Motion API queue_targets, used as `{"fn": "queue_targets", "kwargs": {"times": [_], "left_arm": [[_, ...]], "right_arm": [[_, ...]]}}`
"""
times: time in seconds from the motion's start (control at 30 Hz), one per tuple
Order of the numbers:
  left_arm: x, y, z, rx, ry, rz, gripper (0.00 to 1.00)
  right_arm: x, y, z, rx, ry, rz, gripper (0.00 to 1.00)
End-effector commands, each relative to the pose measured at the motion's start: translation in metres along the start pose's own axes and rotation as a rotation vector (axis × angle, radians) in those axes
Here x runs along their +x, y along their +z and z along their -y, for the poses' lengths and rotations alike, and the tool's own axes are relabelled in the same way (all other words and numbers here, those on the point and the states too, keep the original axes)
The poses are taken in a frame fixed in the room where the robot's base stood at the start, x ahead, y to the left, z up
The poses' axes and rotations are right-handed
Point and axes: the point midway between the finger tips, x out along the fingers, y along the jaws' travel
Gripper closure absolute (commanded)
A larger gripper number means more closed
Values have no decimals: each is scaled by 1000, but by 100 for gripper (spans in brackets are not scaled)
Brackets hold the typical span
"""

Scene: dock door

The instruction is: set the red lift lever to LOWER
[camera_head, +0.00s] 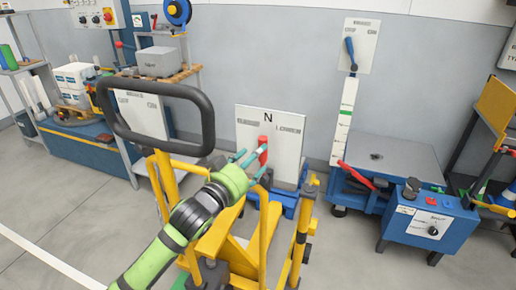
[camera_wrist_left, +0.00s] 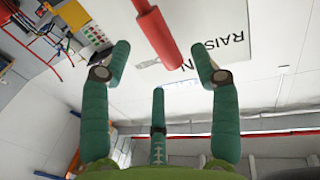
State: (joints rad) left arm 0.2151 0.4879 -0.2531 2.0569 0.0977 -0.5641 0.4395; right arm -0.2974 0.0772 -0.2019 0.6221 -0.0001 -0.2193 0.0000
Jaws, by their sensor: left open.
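The red lift lever (camera_head: 263,152) stands about upright in front of a white panel (camera_head: 284,145), below the letter N. The panel has a label on each side of N; the right one seems to read LOWER. My left gripper (camera_head: 251,160) is open, with its teal fingertips close to the lever. In the left wrist view the lever (camera_wrist_left: 158,32) comes in from the top, in the gap between the spread fingers of the left gripper (camera_wrist_left: 160,66). A RAISE label shows partly behind a finger. I cannot tell whether any finger touches the lever. My right gripper is out of view.
A yellow pallet truck frame (camera_head: 236,256) with a black loop handle (camera_head: 205,106) surrounds my left arm. A blue lift table (camera_head: 393,160) with a red lever (camera_head: 356,174) and a blue control box (camera_head: 430,224) stand at right. Open floor lies at left.

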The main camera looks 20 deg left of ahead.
Motion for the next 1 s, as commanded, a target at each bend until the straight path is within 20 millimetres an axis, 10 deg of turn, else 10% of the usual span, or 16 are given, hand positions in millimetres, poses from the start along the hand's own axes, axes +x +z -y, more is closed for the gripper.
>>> {"fn": "queue_targets", "kwargs": {"times": [0.3,0.7,0.87,1.0], "left_arm": [[46,-1,0,1,-1,-1,38],[56,0,0,2,0,0,38],[56,0,0,2,0,1,94],[56,0,0,2,0,1,100]], "right_arm": [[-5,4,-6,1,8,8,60],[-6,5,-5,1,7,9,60],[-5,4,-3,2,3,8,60],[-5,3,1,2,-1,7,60]]}}
